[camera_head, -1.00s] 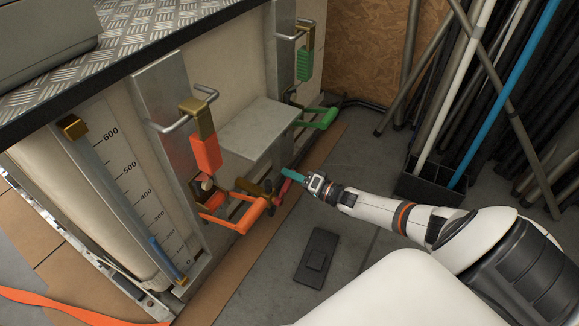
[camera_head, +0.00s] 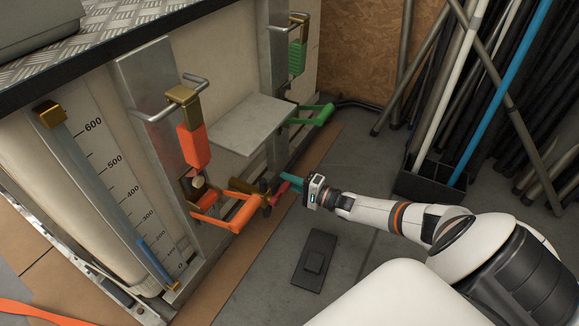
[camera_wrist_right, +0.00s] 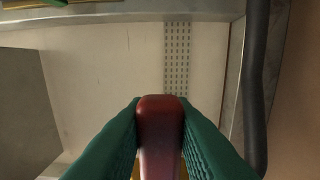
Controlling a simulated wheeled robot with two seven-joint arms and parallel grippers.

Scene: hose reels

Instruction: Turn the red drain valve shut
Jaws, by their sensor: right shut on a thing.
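The red drain valve handle (camera_head: 277,197) sits low at the front of the tank, on a dark and brass-coloured fitting. My right gripper (camera_head: 289,182) reaches it from the right. In the right wrist view the red handle (camera_wrist_right: 160,112) stands between the two green finger pads, which are shut on it from both sides. The pads hide part of its sides, and the valve body behind is mostly hidden. My left gripper is not in view.
An orange lever (camera_head: 242,213) lies just left of the valve, and a green lever (camera_head: 318,115) is behind it. A grey shelf plate (camera_head: 247,124) juts out above. A dark pedal-like block (camera_head: 314,261) lies on the floor. Pipes stand in a black rack (camera_head: 429,183) at right.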

